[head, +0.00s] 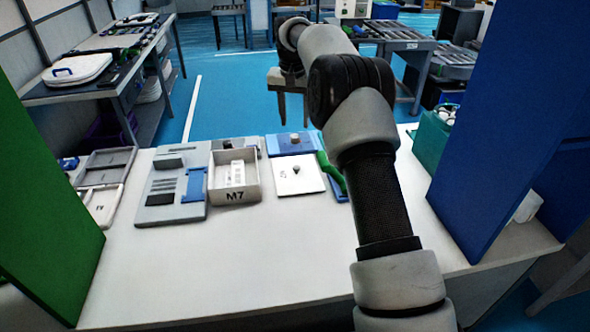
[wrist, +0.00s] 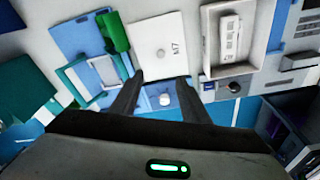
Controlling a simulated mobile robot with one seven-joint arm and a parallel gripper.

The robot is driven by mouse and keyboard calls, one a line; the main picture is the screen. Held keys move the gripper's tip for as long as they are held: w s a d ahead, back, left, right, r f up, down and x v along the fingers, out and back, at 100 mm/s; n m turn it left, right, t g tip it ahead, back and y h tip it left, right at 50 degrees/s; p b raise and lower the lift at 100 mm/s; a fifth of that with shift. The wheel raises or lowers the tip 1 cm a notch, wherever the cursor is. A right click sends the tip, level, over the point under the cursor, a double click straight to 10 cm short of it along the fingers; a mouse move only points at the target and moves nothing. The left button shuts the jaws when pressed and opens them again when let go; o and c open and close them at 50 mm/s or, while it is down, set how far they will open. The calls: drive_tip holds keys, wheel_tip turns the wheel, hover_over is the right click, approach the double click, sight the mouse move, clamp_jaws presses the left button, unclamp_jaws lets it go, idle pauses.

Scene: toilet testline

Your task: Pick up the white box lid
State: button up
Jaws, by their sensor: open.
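The white box lid (head: 288,181) lies flat on the table, a square plate with a small round knob in its middle. It also shows in the wrist view (wrist: 172,31), marked M7. My gripper (head: 293,121) is open and empty, held above the table near the lid's far side. In the wrist view its two dark fingertips (wrist: 160,77) show in front of the lid's edge, spread apart, with the knob beyond them. The fingers do not visibly touch the lid.
An open box marked M7 (head: 234,195) with items inside stands left of the lid. A blue piece with a light knob (head: 289,145) is behind the lid, and a green object (head: 331,175) is at its right. A green panel (head: 40,190) and a blue panel (head: 505,130) flank the table. The front is clear.

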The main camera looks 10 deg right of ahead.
drive_tip(key=b, duration=0.1)
hover_over(296, 167)
drive_tip(key=f, duration=1.4)
drive_tip(key=shift+s+f, duration=0.2)
drive_tip(key=shift+f, duration=0.1)
wheel_tip(296, 167, down, 5)
drive_tip(key=shift+w+f, duration=0.1)
drive_tip(key=shift+f, duration=0.05)
clamp_jaws()
